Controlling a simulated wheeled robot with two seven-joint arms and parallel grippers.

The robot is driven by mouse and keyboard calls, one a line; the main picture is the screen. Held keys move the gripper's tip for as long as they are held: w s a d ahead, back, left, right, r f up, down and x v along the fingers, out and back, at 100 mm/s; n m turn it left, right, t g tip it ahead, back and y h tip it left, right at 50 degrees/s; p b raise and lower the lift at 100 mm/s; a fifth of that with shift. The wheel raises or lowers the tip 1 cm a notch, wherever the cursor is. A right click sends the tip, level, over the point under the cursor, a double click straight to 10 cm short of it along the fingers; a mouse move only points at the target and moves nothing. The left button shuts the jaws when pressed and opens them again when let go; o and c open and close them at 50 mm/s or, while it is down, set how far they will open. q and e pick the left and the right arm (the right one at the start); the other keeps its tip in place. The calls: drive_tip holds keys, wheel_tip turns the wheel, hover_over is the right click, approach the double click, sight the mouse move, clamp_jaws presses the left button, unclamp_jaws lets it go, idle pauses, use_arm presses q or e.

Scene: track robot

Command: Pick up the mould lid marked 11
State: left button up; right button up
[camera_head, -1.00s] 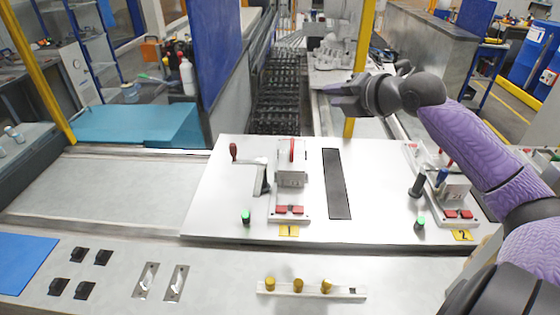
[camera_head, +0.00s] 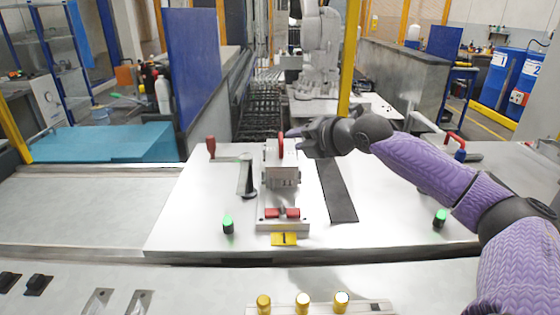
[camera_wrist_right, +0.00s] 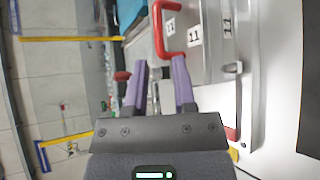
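The mould lid marked 11 (camera_head: 280,153) is a light grey block with an upright red handle (camera_head: 281,146), on the left station of the white table. In the right wrist view its labels read 11 on the lid (camera_wrist_right: 194,37), and the red handle (camera_wrist_right: 161,38) stands at its left side. My right gripper (camera_head: 297,141) is beside the handle on its right in the head view. In the right wrist view, the purple fingers of my right gripper (camera_wrist_right: 160,64) are apart and empty, with the handle beyond their tips. My left gripper is not in view.
A lever with a red knob (camera_head: 211,148) and a dark-based clamp arm (camera_head: 247,180) stand left of the mould. Red pads (camera_head: 282,213) and a yellow tag 1 (camera_head: 284,239) lie in front. A dark strip (camera_head: 338,192) lies right. My arm partly covers the second station.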

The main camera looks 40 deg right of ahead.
sight(281, 139)
drive_tip(key=shift+w+d+f, duration=0.2)
drive_tip(key=shift+w, duration=0.45)
drive_tip(key=shift+w+a+f, duration=0.1)
drive_tip(key=shift+w+a, duration=0.05)
drive_tip(key=shift+w, duration=0.2)
drive_tip(key=shift+x, duration=1.95)
drive_tip(key=shift+a+f, duration=0.1)
drive_tip(key=shift+a, duration=0.05)
clamp_jaws()
